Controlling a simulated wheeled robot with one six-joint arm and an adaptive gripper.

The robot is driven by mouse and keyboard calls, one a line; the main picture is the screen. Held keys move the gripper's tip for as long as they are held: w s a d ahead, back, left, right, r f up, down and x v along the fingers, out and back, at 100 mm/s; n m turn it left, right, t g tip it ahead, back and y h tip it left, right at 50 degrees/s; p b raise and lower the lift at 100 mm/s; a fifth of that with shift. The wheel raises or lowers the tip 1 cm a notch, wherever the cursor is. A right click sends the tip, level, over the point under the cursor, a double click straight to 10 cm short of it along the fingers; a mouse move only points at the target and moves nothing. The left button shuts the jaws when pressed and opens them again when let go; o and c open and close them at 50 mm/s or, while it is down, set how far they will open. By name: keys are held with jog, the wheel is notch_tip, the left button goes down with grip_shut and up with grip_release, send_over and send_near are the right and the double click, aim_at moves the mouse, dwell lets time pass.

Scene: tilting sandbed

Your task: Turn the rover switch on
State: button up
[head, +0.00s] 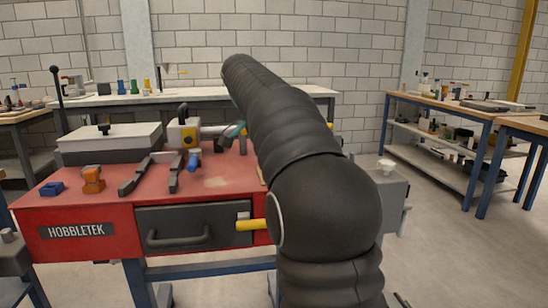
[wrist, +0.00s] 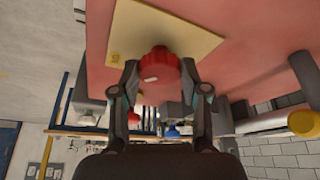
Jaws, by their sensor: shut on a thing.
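A round red knob (wrist: 162,72) with a white mark on its face stands on a pale yellow plate (wrist: 190,28) in the wrist view. I take the knob to be the rover switch; no label can be read. My gripper (wrist: 159,65) has one finger on each side of the knob and is shut on it. The white mark sits towards the lower left of the knob's face. In the head view my black arm hides the knob and my gripper.
The red bench (head: 95,208), marked HOBBLETEK, carries a grey lidded box (head: 110,142), dark tools (head: 135,177), an orange block (head: 93,180) and a blue block (head: 53,188). A grey drawer (head: 190,225) with a handle is in its front.

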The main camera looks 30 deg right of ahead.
jog(key=shift+m, duration=0.6)
jog(key=o, duration=1.1)
jog(key=shift+d, duration=0.1)
jog(key=shift+o, duration=0.2)
jog(key=v, duration=0.7)
jog(key=shift+r, duration=0.25)
jog(key=shift+w, duration=0.1)
